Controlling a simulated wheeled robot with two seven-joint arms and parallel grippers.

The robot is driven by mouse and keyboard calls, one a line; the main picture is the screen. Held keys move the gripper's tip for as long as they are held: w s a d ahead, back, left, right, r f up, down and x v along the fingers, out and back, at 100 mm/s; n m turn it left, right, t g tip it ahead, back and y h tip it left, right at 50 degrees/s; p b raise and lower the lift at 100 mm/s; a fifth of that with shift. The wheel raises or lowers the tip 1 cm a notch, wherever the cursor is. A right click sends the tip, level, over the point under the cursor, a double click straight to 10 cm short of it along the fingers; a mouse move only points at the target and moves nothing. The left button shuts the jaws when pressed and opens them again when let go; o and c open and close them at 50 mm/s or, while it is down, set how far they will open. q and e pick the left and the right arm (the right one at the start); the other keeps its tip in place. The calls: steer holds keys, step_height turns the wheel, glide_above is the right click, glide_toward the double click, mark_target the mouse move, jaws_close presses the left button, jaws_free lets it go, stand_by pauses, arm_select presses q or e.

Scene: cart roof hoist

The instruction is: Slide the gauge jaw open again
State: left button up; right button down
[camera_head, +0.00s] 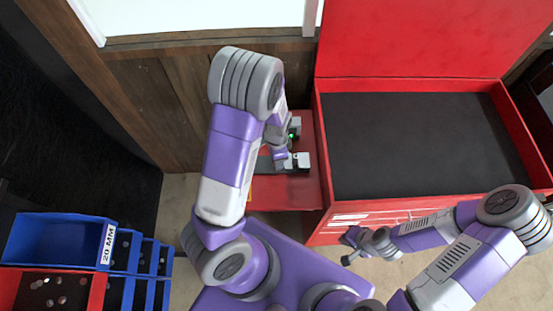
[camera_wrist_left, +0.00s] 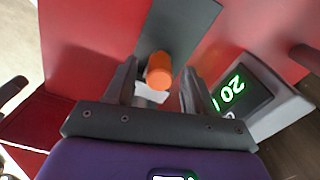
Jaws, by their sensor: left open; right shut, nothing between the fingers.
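The gauge sits on a red side shelf in the head view. My left gripper (camera_wrist_left: 155,85) is open, one finger on each side of the knob, and contact cannot be told. In the head view my left arm mostly hides that gripper; a white gauge block (camera_head: 301,160) shows beside it. My right gripper (camera_head: 352,246) is shut and empty, before the cart front.
The red cart (camera_head: 425,203) with a dark tray floor and raised red lid stands right of the shelf (camera_head: 312,185). Blue bins (camera_head: 52,240), one labelled 20 MM, and a red bin with small round parts are at lower left. A wooden wall (camera_head: 150,95) is behind.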

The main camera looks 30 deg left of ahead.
arm_select(q)
steer(key=shift+f, duration=0.9)
jaws_close()
